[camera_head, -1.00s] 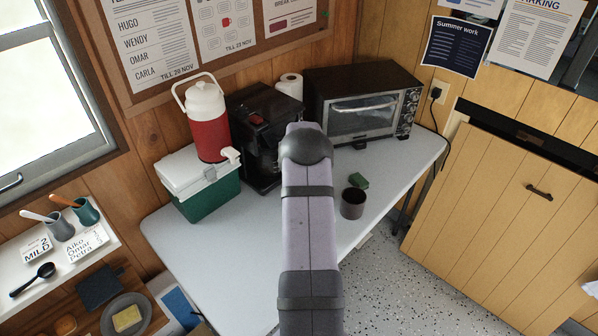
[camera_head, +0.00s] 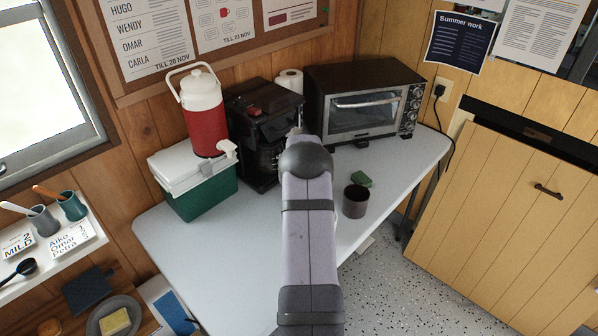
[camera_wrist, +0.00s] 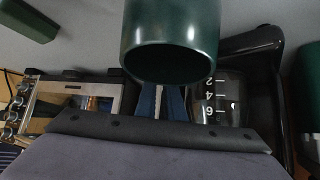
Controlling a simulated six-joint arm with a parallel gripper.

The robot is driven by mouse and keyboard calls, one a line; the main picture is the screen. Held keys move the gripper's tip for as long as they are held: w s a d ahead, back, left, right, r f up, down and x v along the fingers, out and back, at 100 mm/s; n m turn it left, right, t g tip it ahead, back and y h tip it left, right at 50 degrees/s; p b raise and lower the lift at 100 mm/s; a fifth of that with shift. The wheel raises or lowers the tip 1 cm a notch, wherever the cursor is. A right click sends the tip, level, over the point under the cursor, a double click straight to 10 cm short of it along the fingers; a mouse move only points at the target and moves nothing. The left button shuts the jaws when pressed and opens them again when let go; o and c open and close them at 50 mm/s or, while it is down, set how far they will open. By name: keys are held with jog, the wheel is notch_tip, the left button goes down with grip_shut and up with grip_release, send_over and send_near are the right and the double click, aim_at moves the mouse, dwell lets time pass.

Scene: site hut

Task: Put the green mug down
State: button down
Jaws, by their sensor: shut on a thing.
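The green mug (camera_wrist: 172,28) shows large at the top middle of the wrist view, with its open rim toward the camera. My gripper (camera_wrist: 172,102) is shut on it, with blue fingers against its near side. The grey table top (camera_wrist: 85,30) is behind the mug; I cannot tell whether the mug touches it. In the head view my arm hides the gripper and the mug, in front of the coffee maker (camera_head: 262,120).
A dark brown mug (camera_head: 355,203) and a green block (camera_head: 361,179) stand right of my arm. A toaster oven (camera_head: 365,105) is behind them. A green cooler (camera_head: 205,192) with a red jug (camera_head: 205,130) stands left. The table's front left is clear.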

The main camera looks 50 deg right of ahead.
jog(key=shift+w+f, duration=0.25)
jog(key=shift+f, duration=0.1)
jog(key=c, duration=1.9)
grip_release()
jog(key=shift+f, duration=0.15)
jog(key=shift+o, duration=0.2)
jog(key=shift+b+v, duration=0.5)
jog(key=shift+v, duration=0.45)
jog(key=b+v, duration=0.1)
jog(key=v, duration=0.9)
jog(key=shift+s+a, duration=0.1)
